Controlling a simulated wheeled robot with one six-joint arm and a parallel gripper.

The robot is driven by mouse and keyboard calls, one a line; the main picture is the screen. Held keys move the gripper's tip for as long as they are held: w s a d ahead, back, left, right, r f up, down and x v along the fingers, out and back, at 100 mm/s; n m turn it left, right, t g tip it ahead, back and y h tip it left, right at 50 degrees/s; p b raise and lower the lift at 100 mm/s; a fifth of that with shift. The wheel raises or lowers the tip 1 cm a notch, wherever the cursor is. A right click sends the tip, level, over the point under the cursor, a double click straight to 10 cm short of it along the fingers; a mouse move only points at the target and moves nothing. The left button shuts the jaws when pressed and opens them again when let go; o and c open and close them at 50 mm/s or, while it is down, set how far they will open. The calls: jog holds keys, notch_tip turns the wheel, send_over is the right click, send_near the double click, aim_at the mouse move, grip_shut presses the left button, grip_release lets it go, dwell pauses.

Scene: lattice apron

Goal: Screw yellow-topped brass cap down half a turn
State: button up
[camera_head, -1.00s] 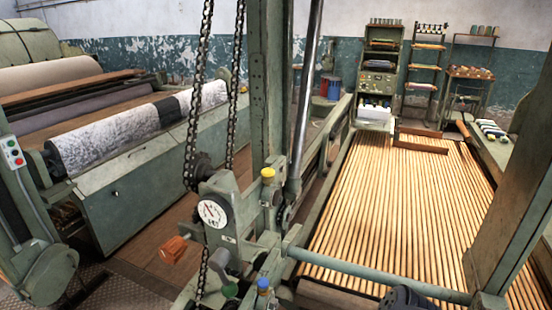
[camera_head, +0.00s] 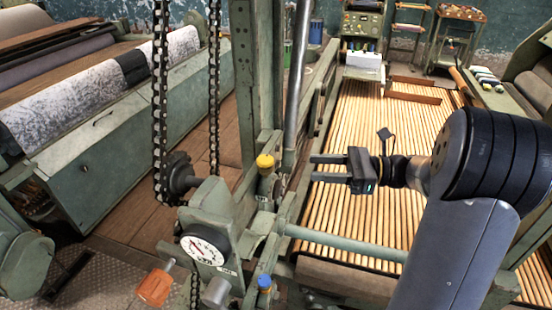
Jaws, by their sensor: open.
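The yellow-topped brass cap (camera_head: 265,163) sits upright on the green machine frame, left of the picture's middle. My gripper (camera_head: 313,168) is to the right of the cap, above the slatted bed. Its two fingers point left toward the cap and stand apart, with nothing between them. A clear gap shows between the fingertips and the cap.
A blue-topped cap (camera_head: 264,284) stands lower on the frame. Chains (camera_head: 160,100) hang at the left, and a steel rod (camera_head: 298,80) rises behind the yellow cap. A green crossbar (camera_head: 345,243) runs below my gripper.

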aim_at(273, 168)
jog(key=w+a+p, duration=0.1)
jog(key=a, duration=0.9)
jog(key=shift+c, duration=0.3)
jog(key=c, duration=0.6)
jog(key=m+t+h, duration=0.1)
jog(key=m+t, duration=0.1)
jog(key=t, duration=0.1)
jog(key=s+m+t+h, duration=0.1)
jog(key=m+t, duration=0.1)
jog(key=t, duration=0.1)
jog(key=shift+a+t, duration=0.2)
jog(key=shift+t, duration=0.1)
jog(key=shift+c, duration=0.2)
jog(key=o, duration=0.7)
